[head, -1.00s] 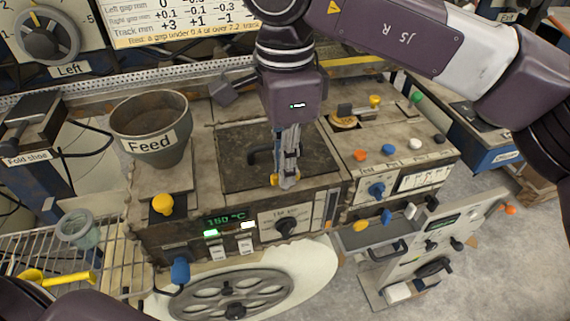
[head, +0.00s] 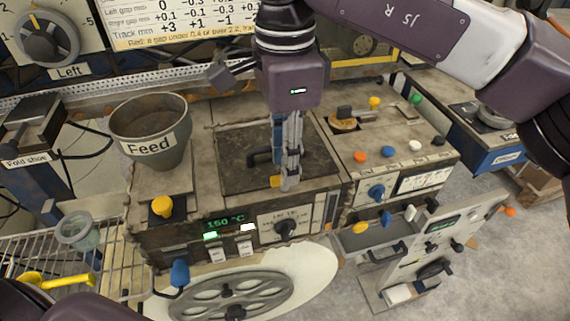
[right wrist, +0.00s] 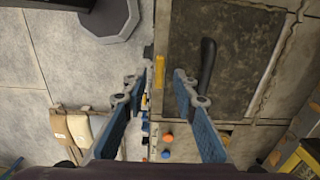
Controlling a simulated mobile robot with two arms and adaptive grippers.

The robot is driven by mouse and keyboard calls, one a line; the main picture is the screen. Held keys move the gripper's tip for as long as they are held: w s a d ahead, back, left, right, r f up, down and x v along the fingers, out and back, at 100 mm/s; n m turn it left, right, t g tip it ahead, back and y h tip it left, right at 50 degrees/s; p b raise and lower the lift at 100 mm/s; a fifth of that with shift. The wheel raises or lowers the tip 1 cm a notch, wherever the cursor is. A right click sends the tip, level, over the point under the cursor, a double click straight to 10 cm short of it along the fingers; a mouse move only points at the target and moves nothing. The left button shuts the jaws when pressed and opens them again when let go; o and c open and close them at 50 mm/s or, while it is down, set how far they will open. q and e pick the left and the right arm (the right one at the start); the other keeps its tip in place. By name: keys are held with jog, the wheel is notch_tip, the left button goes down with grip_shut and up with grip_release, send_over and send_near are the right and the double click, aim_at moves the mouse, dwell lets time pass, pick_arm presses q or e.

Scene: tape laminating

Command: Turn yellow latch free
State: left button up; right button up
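The yellow latch (head: 275,182) sits at the front edge of the dark hatch plate (head: 235,176) on top of the machine. In the right wrist view the latch (right wrist: 158,71) shows as a small yellow piece between my fingertips, closer to the left one. My right gripper (head: 289,186) points down at the latch, and its fingers partly cover that spot in the head view. In the right wrist view the right gripper (right wrist: 165,76) is open, with a gap between its fingertips. Whether a finger touches the latch I cannot tell. My left gripper is not in view.
A black handle (head: 259,157) stands up from the plate beside my right gripper. The Feed hopper (head: 150,130) is to the left. A control box with coloured knobs (head: 388,152) is to the right. A large spoked wheel (head: 230,297) is below the front panel.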

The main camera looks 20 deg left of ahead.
notch_tip(320, 180, up, 10)
dwell(0.3)
jog(key=shift+s, duration=0.1)
dwell(0.3)
